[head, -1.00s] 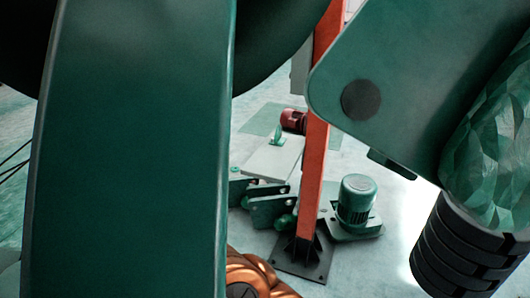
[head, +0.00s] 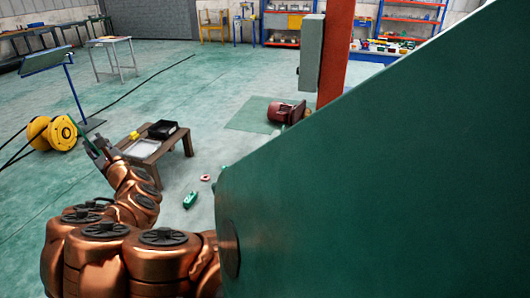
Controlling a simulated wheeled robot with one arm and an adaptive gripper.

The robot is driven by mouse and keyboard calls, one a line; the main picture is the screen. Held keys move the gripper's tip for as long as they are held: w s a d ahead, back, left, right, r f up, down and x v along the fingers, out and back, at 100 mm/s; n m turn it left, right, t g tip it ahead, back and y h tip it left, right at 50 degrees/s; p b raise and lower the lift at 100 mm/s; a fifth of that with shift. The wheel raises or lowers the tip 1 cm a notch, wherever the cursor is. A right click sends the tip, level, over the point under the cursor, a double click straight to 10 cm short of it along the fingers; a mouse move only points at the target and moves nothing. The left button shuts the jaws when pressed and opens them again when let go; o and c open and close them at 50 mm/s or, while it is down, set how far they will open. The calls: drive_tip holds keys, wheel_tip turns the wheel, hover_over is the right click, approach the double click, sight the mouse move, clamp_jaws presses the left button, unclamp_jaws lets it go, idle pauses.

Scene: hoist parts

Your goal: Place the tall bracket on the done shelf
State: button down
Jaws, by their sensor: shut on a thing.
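My copper arm reaches out at the left of the head view. My gripper (head: 97,148) is at its far end, small and partly hidden by the arm. It is shut on a slim green part (head: 90,147), which seems to be the tall bracket; its full shape is hard to make out. It is in front of the low wooden table's left end in the picture. Shelving with blue posts and orange boards (head: 408,20) stands far off at the back right, and another such rack (head: 290,22) at the back middle. I cannot tell which is the done shelf.
A large green body fills the right side and hides much there. The low table (head: 178,158) bears a black bin (head: 163,129). A green part (head: 190,200) and a red ring (head: 205,178) lie on the floor. A yellow reel (head: 52,132) and orange post (head: 336,50) stand beyond.

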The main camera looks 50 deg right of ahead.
drive_tip(key=s+d+f+m+g+h+b, duration=0.1)
drive_tip(key=s+d+m+g+h+b, duration=0.3)
drive_tip(key=s+d+h, duration=0.4)
drive_tip(key=s+d+f+m+g+h+b, duration=0.15)
drive_tip(key=s+d+m+h+b, duration=0.3)
drive_tip(key=d, duration=0.65)
drive_tip(key=s+d+f+m+g+h+b, duration=0.4)
drive_tip(key=s+d+f+m+g, duration=0.25)
drive_tip(key=s, duration=0.45)
drive_tip(key=s+d+f+m+g+h+b, duration=0.3)
drive_tip(key=s+d+f+m+g+b, duration=0.15)
drive_tip(key=s+f+g, duration=0.4)
hover_over(274, 175)
drive_tip(key=shift+a+r+m+g+h, duration=0.1)
drive_tip(key=shift+a+m+g+h, duration=0.15)
drive_tip(key=shift+m+g, duration=0.1)
drive_tip(key=shift+d+f, duration=0.2)
drive_tip(key=shift+d, duration=0.05)
drive_tip(key=shift+f, duration=1.55)
drive_tip(key=shift+f, duration=0.25)
drive_tip(key=c, duration=0.9)
unclamp_jaws()
